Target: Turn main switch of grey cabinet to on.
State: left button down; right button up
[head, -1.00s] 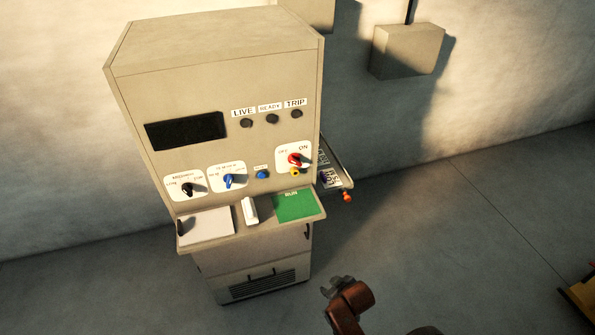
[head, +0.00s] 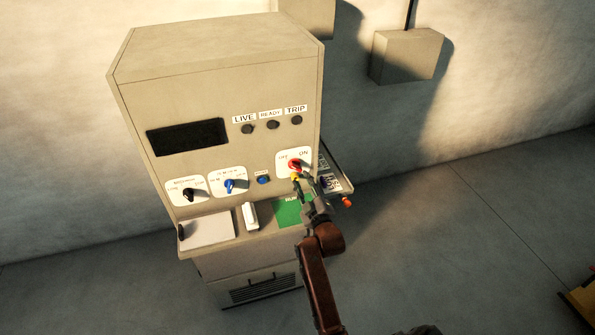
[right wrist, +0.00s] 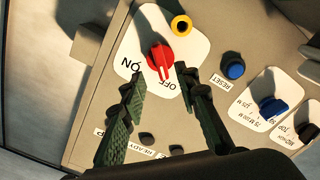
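The grey cabinet (head: 225,90) stands against the wall. Its main switch (head: 294,164) is a red knob on a white plate at the panel's right, marked OFF and ON. My right gripper (head: 303,186) is just in front of and below the switch in the head view. In the right wrist view the gripper (right wrist: 164,90) is open, its fingers spread with nothing between them; the switch lies just beyond the tips. My left gripper is not in view.
A blue RESET button (head: 263,180), a blue selector (head: 229,185) and a black selector (head: 188,194) are to the left. A shelf (head: 262,232) juts out below. The LIVE, READY and TRIP lamps look dark.

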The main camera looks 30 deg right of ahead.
aim_at(297, 169)
jog(key=x, duration=0.6)
jog(key=shift+w+p, duration=0.25)
jog(key=shift+p, duration=0.15)
jog(key=shift+c, duration=0.6)
jog(key=shift+f, duration=0.1)
grip_shut()
